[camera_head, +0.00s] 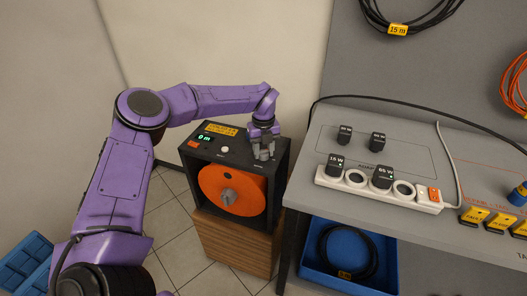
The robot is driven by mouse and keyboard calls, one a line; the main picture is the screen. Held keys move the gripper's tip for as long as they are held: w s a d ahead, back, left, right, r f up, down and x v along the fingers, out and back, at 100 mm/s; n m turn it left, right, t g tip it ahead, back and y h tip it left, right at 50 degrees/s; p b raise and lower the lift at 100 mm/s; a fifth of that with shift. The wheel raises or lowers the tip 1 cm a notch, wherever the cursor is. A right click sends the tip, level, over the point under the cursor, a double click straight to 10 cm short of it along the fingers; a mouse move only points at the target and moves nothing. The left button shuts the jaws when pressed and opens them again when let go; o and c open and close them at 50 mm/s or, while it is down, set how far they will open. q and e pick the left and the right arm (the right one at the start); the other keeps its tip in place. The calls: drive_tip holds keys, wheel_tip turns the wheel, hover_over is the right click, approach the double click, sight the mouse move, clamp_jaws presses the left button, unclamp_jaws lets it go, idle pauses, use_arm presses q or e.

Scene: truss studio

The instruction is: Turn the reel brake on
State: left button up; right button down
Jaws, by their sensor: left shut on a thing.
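The cable reel is a dark box (277,180) with an orange disc (210,180) and a grey hub on its front face. On its top are a yellow label (221,129), a green display (205,137) reading 0 m, and a white round button (225,149). My left gripper (263,153) points down at the right part of the box top. It is shut on a small part there, which appears to be the reel brake. The fingers hide that part, so its setting cannot be told. My right gripper is not in view.
The reel box stands on a wooden block (237,249). To the right is a grey table (420,240) with a white power strip (340,183), black plugs and yellow tags. A blue bin (318,277) with coiled black cable sits below. Another blue crate (30,260) is at lower left.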

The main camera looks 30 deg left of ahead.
use_arm(q)
drive_tip(key=m, duration=0.3)
drive_tip(key=shift+r+m, duration=0.1)
drive_tip(key=shift+m, duration=2)
drive_tip(key=shift+w, duration=0.1)
drive_tip(key=o, duration=1.1)
drive_tip(key=shift+c, duration=0.2)
wheel_tip(320, 180, up, 10)
drive_tip(key=shift+r+b, duration=0.25)
drive_tip(key=shift+b, duration=0.2)
